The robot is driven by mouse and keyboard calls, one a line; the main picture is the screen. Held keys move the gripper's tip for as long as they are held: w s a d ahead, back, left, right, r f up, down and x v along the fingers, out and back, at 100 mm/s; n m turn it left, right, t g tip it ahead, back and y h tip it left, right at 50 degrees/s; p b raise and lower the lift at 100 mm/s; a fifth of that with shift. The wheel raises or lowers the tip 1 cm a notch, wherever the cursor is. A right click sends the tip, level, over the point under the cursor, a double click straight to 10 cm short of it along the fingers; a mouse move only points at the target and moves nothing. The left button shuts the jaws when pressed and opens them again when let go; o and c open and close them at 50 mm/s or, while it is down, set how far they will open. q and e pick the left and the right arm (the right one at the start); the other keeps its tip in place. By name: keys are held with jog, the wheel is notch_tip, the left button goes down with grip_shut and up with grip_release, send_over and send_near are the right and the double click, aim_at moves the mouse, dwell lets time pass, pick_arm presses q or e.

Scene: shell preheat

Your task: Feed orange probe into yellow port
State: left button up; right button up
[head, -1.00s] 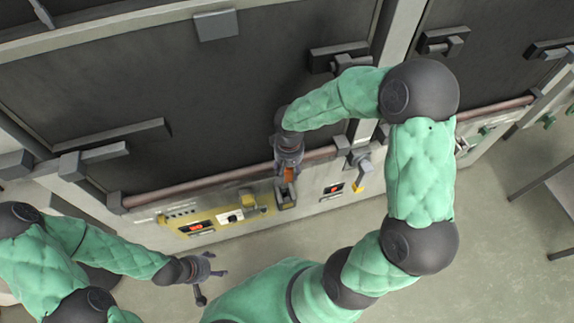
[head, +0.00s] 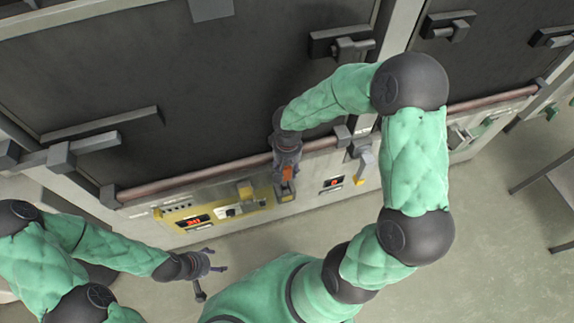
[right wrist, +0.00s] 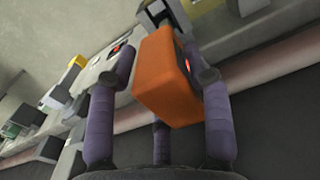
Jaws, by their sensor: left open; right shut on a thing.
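My right gripper (head: 286,176) is shut on the orange probe (head: 287,172), at the front of the control strip in the head view. In the right wrist view the probe (right wrist: 160,80) is a large orange block between the purple fingers (right wrist: 160,105). A yellow block (head: 246,189) sits on the yellow-framed panel just left of the probe. A grey block (head: 285,191) is directly below the probe. I cannot tell which opening is the yellow port, or whether the probe touches anything. My left gripper (head: 205,267) is open and empty, low and left, away from the panel.
Right of the probe are a red display (head: 333,183) and a lever with a yellow tip (head: 360,182). A table (head: 548,185) stands far right. Floor in front is clear.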

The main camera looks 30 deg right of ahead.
jog(key=shift+f+b, duration=3.55)
jog(key=shift+f, duration=0.25)
jog(key=o, duration=1.3)
jog(key=shift+o, duration=0.2)
jog(key=shift+r, duration=0.1)
notch_tip(320, 180, up, 12)
jog(key=shift+d+f, duration=0.1)
